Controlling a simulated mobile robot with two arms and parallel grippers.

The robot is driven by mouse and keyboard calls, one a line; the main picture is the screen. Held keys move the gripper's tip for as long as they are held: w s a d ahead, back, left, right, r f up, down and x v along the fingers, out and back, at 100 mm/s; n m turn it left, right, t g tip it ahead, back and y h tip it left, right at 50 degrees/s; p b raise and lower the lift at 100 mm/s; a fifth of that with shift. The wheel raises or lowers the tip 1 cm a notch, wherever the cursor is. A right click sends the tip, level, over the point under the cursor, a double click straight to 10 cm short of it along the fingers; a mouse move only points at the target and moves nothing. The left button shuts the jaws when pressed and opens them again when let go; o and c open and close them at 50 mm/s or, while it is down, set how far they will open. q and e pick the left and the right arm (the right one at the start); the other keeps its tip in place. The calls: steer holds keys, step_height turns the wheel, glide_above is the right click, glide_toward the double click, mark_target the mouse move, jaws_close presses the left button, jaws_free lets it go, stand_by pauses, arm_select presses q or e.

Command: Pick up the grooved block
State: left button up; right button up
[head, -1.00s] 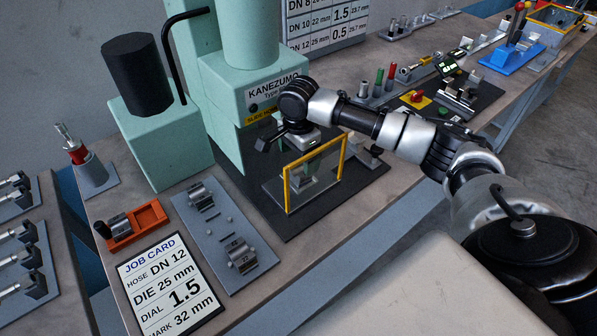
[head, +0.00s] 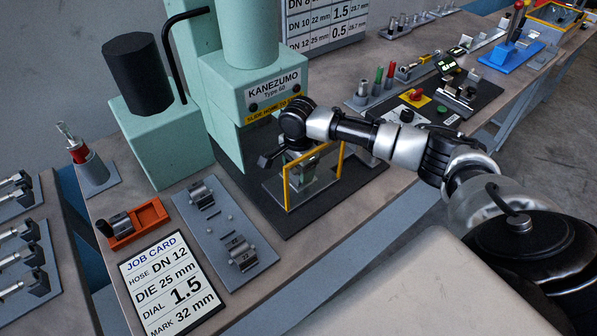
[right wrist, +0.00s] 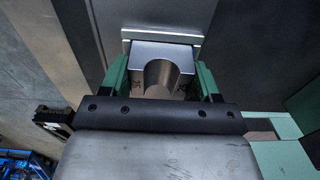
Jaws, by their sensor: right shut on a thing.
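The grooved block (right wrist: 140,57) is a grey metal block with a rounded U-shaped groove, seen from above in the right wrist view. My right gripper (right wrist: 160,72) has its green fingers on both sides of the block and is shut on it. The block's far edge lies against a light metal plate (right wrist: 160,36). In the head view my right gripper (head: 299,164) is low under the green press, behind the yellow-framed clear guard, which partly covers it and the block. My left gripper is not in view.
The green press (head: 264,80) stands close above and behind the hand. The yellow-framed guard (head: 287,190) stands in front. A grey tray (head: 215,235) with metal die parts, an orange holder (head: 152,214) and a job card (head: 170,285) lie to the left.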

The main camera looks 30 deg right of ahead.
steer(key=c, duration=0.5)
steer(key=shift+o, duration=0.2)
steer(key=shift+h, duration=0.3)
steer(key=shift+r+b, duration=0.5)
steer(key=shift+r, duration=3.3)
steer(key=shift+h, duration=0.8)
steer(key=shift+a+f, duration=0.15)
steer(key=shift+f, duration=3.2)
steer(key=shift+p, duration=0.8)
steer(key=shift+f, duration=0.55)
steer(key=o, duration=1.5)
steer(key=shift+f, duration=0.1)
steer(key=shift+c, duration=0.2)
